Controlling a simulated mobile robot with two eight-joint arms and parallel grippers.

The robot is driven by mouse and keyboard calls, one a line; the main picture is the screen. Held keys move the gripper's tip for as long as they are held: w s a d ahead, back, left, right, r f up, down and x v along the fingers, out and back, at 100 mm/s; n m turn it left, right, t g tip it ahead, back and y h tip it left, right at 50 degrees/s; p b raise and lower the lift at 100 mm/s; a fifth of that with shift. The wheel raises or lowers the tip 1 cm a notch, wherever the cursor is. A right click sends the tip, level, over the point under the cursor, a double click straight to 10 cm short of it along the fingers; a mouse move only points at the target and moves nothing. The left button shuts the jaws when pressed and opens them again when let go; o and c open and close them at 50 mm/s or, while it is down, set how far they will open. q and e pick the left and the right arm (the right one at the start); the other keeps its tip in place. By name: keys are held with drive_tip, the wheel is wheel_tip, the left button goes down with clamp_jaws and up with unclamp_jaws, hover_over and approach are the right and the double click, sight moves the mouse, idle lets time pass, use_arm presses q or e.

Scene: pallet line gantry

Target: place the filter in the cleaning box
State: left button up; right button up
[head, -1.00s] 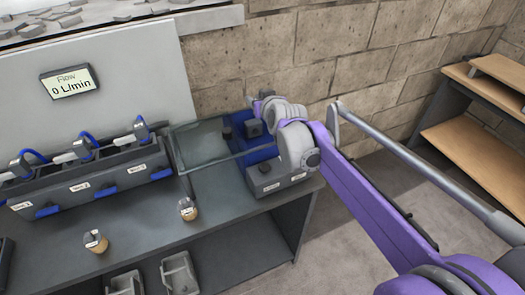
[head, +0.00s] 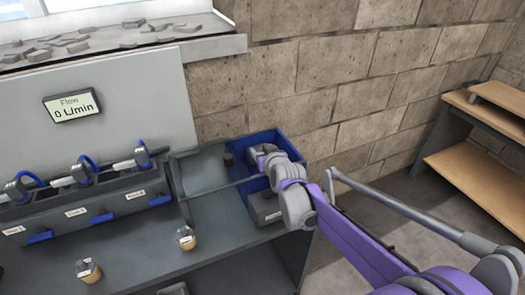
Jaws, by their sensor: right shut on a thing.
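The cleaning box (head: 266,137) appears to be the blue-walled box at the back right of the bench, with a grey labelled block (head: 267,211) at its front. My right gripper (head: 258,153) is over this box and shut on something. A small dark piece (head: 250,156) shows at its jaws and may be the filter, but the wrist hides much of it. I cannot tell whether it touches the box. My left gripper is out of view.
A grey rack (head: 85,212) with labelled slots and blue handles stands left on the bench. Two small tan jars (head: 186,238) (head: 88,271) stand in front. A flow display (head: 72,106) reads 0 L/min. A wooden shelf unit (head: 470,150) is at the right.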

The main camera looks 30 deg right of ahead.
drive_tip(key=shift+s+a+f+b, duration=0.15)
drive_tip(key=shift+s+f+b, duration=0.15)
drive_tip(key=shift+f, duration=0.3)
drive_tip(key=o, duration=1.4)
drive_tip(key=shift+a, duration=0.1)
drive_tip(key=shift+w+r, duration=0.15)
drive_tip(key=shift+r, duration=0.3)
drive_tip(key=shift+s+r+p, duration=0.15)
drive_tip(key=shift+s+p, duration=0.15)
drive_tip(key=shift+p, duration=0.05)
drive_tip(key=p+v, duration=0.2)
drive_tip(key=v, duration=0.9)
drive_tip(key=shift+r, duration=0.25)
